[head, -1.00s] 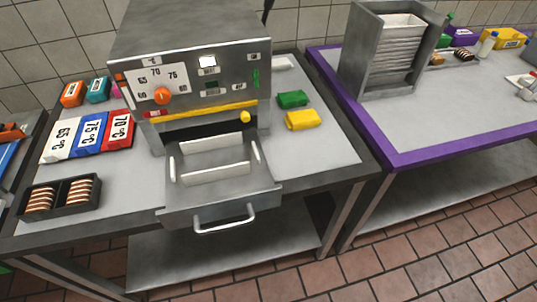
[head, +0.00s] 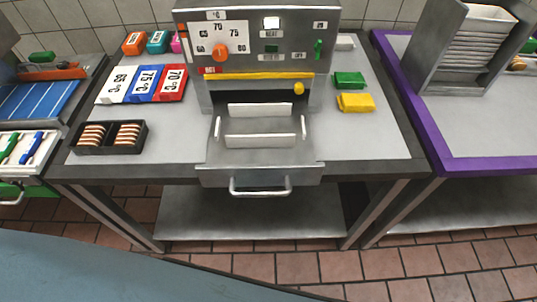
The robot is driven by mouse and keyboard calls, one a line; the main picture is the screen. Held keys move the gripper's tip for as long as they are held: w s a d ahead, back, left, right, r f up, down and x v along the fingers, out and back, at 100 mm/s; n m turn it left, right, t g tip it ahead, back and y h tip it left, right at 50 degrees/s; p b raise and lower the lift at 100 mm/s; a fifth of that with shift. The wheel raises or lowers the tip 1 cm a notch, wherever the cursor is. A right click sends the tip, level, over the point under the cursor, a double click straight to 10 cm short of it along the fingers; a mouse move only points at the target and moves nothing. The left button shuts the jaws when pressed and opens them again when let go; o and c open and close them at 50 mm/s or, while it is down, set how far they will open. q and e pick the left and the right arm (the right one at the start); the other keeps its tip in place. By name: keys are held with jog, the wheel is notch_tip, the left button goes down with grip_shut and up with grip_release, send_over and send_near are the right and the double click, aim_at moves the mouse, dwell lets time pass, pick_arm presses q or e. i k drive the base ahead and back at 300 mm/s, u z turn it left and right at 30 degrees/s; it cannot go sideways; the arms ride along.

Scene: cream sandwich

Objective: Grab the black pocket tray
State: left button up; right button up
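The black pocket tray (head: 110,150) sits on the left part of the steel table, near its front edge. It has two pockets, each holding several cream-and-brown striped slices. Neither of my grippers shows in the head view.
A steel machine (head: 257,45) with a pulled-out drawer (head: 260,177) stands right of the tray. Temperature cards (head: 140,84) lie behind the tray. Green (head: 349,80) and yellow (head: 356,102) blocks lie right of the machine. A purple-edged table (head: 490,164) is at the right.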

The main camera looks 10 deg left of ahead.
aim_at(106, 149)
jog(key=u, duration=2.1)
jog(key=k, duration=0.4)
jog(key=u, duration=0.9)
jog(key=i, duration=0.9)
jog(key=z, duration=0.85)
